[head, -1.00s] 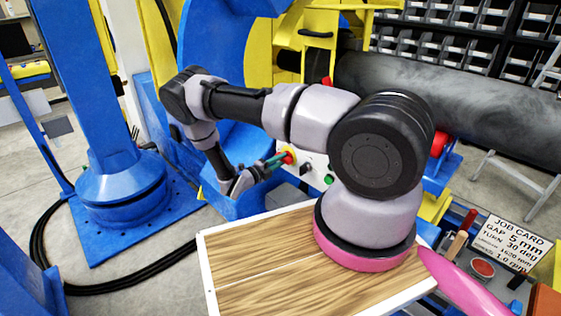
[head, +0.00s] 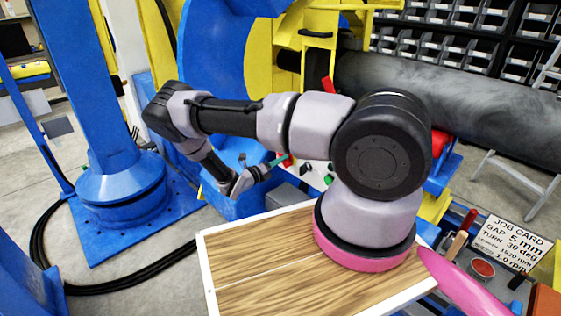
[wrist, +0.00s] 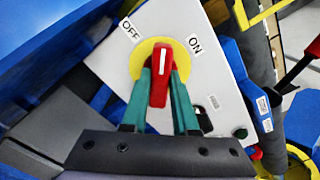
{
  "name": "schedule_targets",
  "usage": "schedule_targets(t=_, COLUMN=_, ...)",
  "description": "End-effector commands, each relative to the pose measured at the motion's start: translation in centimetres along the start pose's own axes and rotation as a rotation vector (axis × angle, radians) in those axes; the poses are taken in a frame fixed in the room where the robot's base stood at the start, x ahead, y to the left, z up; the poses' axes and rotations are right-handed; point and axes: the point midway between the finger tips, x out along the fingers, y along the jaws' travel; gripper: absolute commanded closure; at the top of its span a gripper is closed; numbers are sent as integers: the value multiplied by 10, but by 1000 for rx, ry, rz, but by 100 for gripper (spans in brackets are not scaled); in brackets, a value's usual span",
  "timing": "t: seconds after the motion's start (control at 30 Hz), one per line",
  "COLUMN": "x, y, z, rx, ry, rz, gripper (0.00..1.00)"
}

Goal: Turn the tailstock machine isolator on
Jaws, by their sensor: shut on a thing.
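The isolator's red handle (wrist: 160,80) sits on a yellow disc (wrist: 137,56) on a pale panel (wrist: 210,78), with an OFF label (wrist: 130,30) and an ON label (wrist: 195,45) beside it. Its white-marked end points between the two labels. My gripper (wrist: 160,84) is shut on the handle, with a teal finger on either side. In the head view my gripper (head: 277,161) is at the panel, at the end of my bent arm. There, my arm hides most of the isolator.
Blue machine structure (head: 125,190) stands to the left. A large grey cylinder (head: 450,105) lies behind my arm. Black cables (head: 130,282) run along the floor.

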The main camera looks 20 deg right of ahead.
Motion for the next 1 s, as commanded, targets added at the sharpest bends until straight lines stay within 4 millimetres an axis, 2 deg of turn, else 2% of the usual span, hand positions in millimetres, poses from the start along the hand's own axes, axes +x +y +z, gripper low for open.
schedule_targets(t=0.6, x=-1, y=1, z=0, rx=571, ry=0, rz=2, gripper=100)
schedule_targets(t=1.0, x=-1, y=1, z=-1, rx=810, ry=1, rz=3, gripper=100)
